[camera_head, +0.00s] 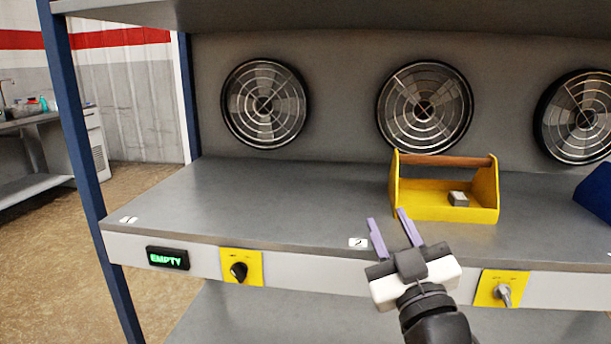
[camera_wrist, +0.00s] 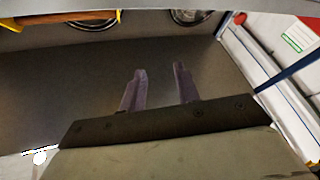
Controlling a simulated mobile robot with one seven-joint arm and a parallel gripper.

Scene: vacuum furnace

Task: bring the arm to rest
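My gripper (camera_head: 389,226) is in front of and over the front edge of the grey shelf (camera_head: 250,205). Its two purple fingers are apart with nothing between them. In the wrist view my gripper (camera_wrist: 160,82) also shows open and empty above a bare grey surface. My dark arm comes up from the bottom edge of the head view. A yellow toolbox (camera_head: 440,205) with a brown handle stands on the shelf behind the gripper, apart from it. A small grey block (camera_head: 458,199) lies in the toolbox.
Three round fans (camera_head: 425,107) line the back wall. The shelf front has a green "EMPTY" display (camera_head: 167,258) and two yellow-plated knobs (camera_head: 241,267). A blue post (camera_head: 85,165) bounds the left side. A blue object (camera_head: 596,191) sits at the right edge. The shelf's left part is clear.

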